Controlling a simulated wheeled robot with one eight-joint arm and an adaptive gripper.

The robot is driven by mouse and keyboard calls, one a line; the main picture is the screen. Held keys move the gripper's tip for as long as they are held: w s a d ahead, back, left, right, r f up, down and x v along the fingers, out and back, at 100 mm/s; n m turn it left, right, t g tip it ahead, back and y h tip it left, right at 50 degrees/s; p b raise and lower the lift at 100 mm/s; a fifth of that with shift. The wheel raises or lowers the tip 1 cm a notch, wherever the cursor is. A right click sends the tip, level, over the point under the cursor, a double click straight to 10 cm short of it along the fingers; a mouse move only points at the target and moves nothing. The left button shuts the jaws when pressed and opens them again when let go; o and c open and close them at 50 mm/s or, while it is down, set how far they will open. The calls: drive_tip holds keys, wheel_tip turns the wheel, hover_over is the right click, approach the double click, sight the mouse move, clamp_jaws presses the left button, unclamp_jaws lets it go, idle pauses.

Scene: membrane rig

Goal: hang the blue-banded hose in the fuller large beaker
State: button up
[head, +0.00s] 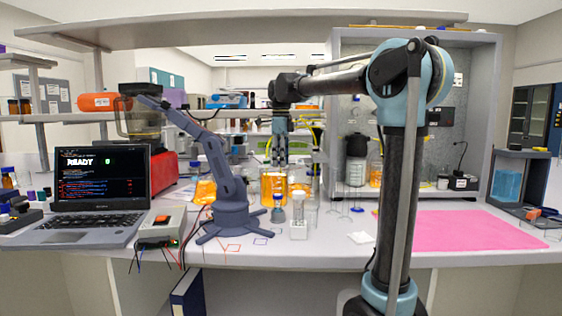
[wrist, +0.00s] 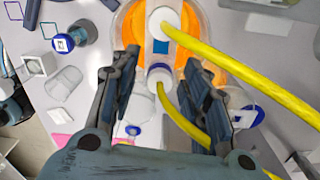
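A large beaker of orange liquid (head: 273,190) stands on the bench below my gripper (head: 280,160). In the wrist view the beaker (wrist: 133,36) lies beyond my fingertips. My gripper (wrist: 160,62) is open there, its two fingers well apart. A yellow hose (wrist: 168,97) with a white end piece and a blue band (wrist: 158,68) shows between the fingers, with gaps on both sides. A second yellow hose (wrist: 250,78) runs right from a white round piece over the beaker. Other orange-filled beakers stand left (head: 205,191) and right (head: 300,180). I cannot tell which is fuller.
A small blue-capped bottle (head: 278,208) and a white block-like holder (head: 298,229) stand in front of the beaker. A blue-grey robot arm (head: 226,190) and a laptop (head: 100,195) are to the left. A pink mat (head: 460,230) lies clear at right.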

wheel_tip(320, 180, up, 12)
idle(0.7)
